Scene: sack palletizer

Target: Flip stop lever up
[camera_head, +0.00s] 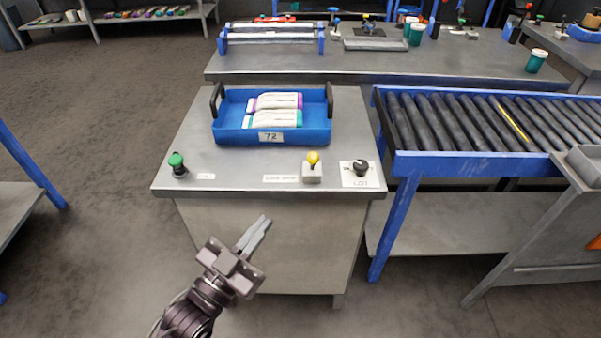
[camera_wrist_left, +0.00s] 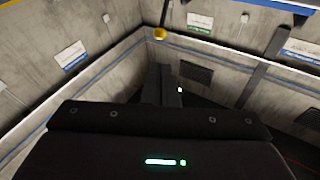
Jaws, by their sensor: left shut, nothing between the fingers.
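A yellow-knobbed lever (camera_head: 313,166) stands on a small grey block near the front edge of the grey table (camera_head: 200,142). A green-knobbed control (camera_head: 177,163) is at the table's front left, and a black knob (camera_head: 361,168) on a white plate is at the front right. Their labels are too small to read, so I cannot tell which one is the stop lever. My left gripper (camera_head: 262,225) is shut and empty, in front of the table and left of the yellow knob, touching nothing. Its fingers show in the left wrist view (camera_wrist_left: 163,86).
A blue tray (camera_head: 286,138) with black handles and several packets stands on the table. A roller conveyor (camera_head: 470,162) is at the right, and a longer table (camera_head: 390,65) is behind. The left wrist view shows walls and a yellow round thing (camera_wrist_left: 160,33) I cannot identify.

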